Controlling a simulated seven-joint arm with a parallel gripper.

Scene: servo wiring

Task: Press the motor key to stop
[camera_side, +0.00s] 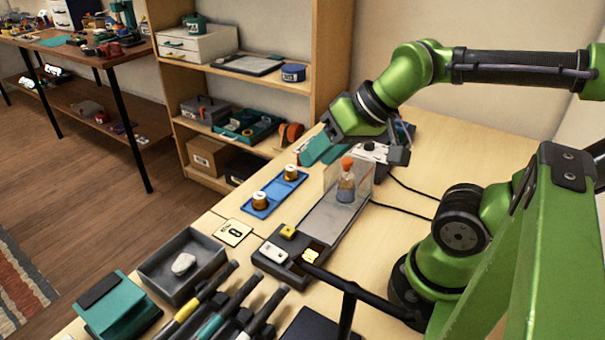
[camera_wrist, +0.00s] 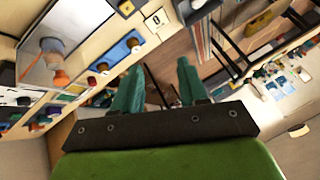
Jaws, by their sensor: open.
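A dark key panel (camera_side: 262,262) sits at the near end of a long grey unit. It carries a yellow key (camera_side: 287,231), a white key (camera_side: 273,252) and a brightly lit yellow key (camera_side: 310,256). I cannot read which is the motor key. A flask (camera_side: 346,188) with an orange top stands upright at the unit's far end by a clear screen; it also shows in the wrist view (camera_wrist: 54,58). My gripper (camera_side: 318,157) is high beyond the panel, apart from the keys. Its two teal fingers are spread and empty in the wrist view (camera_wrist: 157,78).
A blue tray (camera_side: 275,193) with two round brass-coloured pieces lies left of the unit, near a numbered card (camera_side: 232,232). A grey bin (camera_side: 160,268) holds a pale stone. Several dark-handled tools and a black bar stand near the panel's front. Cables run on the right.

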